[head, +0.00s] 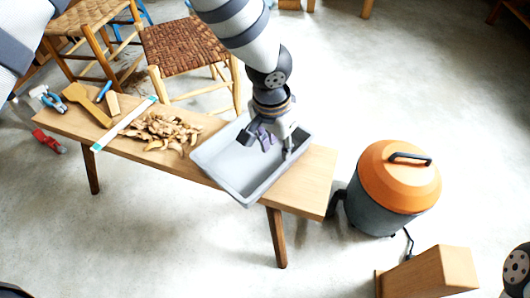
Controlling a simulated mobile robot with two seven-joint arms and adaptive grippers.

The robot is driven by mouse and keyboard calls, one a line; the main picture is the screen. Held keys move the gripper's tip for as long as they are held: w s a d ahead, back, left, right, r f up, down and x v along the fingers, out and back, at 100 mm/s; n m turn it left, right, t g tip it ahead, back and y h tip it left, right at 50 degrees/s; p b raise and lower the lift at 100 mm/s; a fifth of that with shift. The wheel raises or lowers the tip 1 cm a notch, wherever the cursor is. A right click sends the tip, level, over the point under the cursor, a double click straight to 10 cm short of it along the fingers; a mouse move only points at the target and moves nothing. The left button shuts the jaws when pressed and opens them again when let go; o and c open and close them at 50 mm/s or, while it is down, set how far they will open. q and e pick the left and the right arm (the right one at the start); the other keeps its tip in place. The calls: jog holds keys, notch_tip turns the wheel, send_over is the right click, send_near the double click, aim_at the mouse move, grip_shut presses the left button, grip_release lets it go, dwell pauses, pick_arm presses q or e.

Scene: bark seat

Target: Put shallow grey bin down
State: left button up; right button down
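The shallow grey bin (228,165) is an open rectangular tray at the right part of the wooden bench (315,180). It looks level, and its near corner overhangs the bench's front edge. I cannot tell whether its whole base rests on the bench top. My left gripper (270,145) reaches down from the top over the bin's right half. Its fingers are spread apart with nothing visible between them, and they hide part of the bin's inside and far rim. My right gripper is out of view.
Wood shavings (160,130), a pale strip (124,124), a wooden mallet (86,104) and hand tools lie on the bench's left part. Woven-seat chairs (184,46) stand behind. An orange-topped vacuum (398,185) stands right of the bench, and a wooden box (430,272) at bottom right.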

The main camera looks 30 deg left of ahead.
aim_at(282, 165)
pick_arm(q)
jog(key=f+b, duration=0.1)
jog(key=f, duration=0.2)
jog(key=w+f+b, duration=0.1)
jog(key=f, duration=0.3)
jog(key=w+d+f, duration=0.1)
jog(key=f, duration=0.2)
jog(key=shift+f+b, duration=0.35)
jog(key=shift+b, duration=0.05)
jog(key=shift+r, duration=0.1)
jog(key=shift+c, duration=0.5)
grip_shut()
